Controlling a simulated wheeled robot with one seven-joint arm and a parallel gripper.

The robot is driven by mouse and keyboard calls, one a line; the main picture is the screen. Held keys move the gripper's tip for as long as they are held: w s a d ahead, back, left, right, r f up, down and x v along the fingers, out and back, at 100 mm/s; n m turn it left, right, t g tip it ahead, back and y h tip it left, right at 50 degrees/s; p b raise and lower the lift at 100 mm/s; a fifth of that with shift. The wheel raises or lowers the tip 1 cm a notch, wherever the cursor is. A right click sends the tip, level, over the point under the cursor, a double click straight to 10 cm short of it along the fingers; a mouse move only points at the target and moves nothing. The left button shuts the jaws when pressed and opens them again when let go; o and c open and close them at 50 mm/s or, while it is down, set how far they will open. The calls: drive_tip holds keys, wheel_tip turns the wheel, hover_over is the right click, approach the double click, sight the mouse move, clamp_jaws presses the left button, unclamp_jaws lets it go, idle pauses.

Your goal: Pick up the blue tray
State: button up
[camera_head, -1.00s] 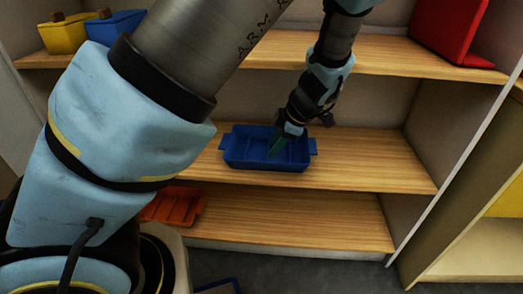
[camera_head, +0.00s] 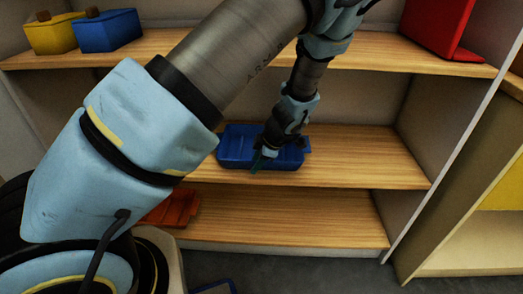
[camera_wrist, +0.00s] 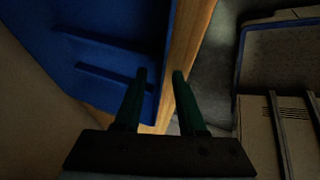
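The blue tray (camera_head: 236,150), with ribs inside and a side handle, sits on the middle wooden shelf. My gripper (camera_head: 260,162) reaches down at the tray's front side, and my wrist hides part of the tray. In the wrist view, the two green fingers of my gripper (camera_wrist: 161,75) are apart. The left finger is over the inside of the blue tray (camera_wrist: 105,45), and the right finger is outside it, over the shelf's front edge. The tray's rim runs between the fingertips. I cannot tell whether either finger touches it.
An orange tray (camera_head: 175,208) lies on the lower shelf, partly behind my arm. The upper shelf holds a yellow box (camera_head: 50,37), a blue box (camera_head: 105,31) and a red bin (camera_head: 435,25). The middle shelf (camera_head: 370,163) is clear right of the tray.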

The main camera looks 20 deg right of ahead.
clamp_jaws()
idle(1.4)
